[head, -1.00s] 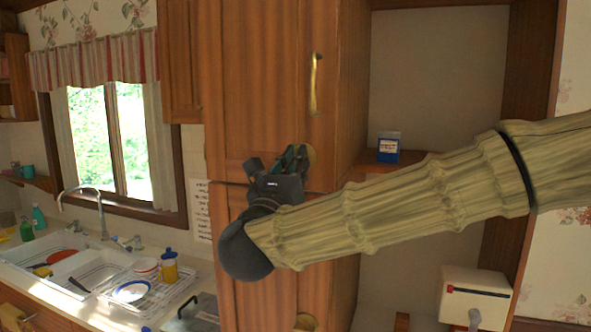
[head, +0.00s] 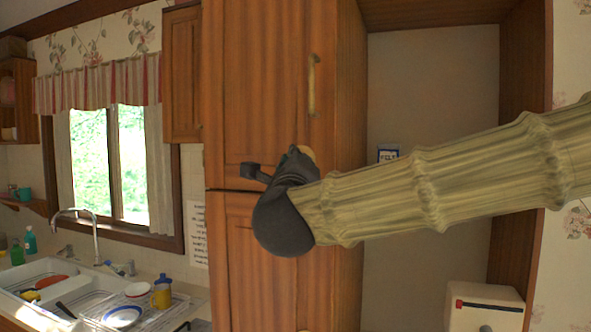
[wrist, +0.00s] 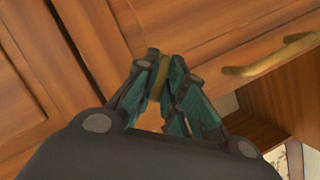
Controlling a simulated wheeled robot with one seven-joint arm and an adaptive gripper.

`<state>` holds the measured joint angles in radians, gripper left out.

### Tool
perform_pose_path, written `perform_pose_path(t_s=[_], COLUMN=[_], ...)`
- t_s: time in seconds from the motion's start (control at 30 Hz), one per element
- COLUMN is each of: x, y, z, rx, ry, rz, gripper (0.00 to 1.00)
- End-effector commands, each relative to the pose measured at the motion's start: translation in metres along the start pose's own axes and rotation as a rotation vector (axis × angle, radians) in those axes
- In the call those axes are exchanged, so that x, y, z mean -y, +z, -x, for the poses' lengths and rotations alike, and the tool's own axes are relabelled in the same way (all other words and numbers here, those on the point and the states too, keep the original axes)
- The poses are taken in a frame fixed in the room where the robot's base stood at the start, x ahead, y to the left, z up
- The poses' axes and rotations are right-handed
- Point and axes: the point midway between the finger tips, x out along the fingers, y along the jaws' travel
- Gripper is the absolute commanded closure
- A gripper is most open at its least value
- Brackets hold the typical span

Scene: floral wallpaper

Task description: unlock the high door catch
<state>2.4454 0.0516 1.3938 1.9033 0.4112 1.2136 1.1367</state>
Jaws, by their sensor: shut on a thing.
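The high door catch is a small brass-coloured piece (head: 308,152) at the lower right of the tall upper cabinet door (head: 258,90). In the wrist view the catch (wrist: 158,78) stands between my green finger pads. My gripper (head: 296,153) is at the catch, and its fingers (wrist: 162,72) are closed on it from both sides. In the head view my dark wrist hides most of the fingers and part of the catch.
A brass handle (head: 312,85) is above the catch on the same door; it also shows in the wrist view (wrist: 268,58). The lower door (head: 240,270) lies below a narrow gap. A sink and dish rack (head: 150,312) are at left.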

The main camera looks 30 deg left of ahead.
Motion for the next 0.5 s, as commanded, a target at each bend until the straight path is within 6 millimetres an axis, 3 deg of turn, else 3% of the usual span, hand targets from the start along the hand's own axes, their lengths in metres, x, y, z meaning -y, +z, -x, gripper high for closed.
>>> perform_pose_path(t_s=[0.5], x=[0.0048], y=[0.0027], z=[-0.0009], rx=[-0.001], ry=[0.183], rz=[0.444], gripper=[1.0])
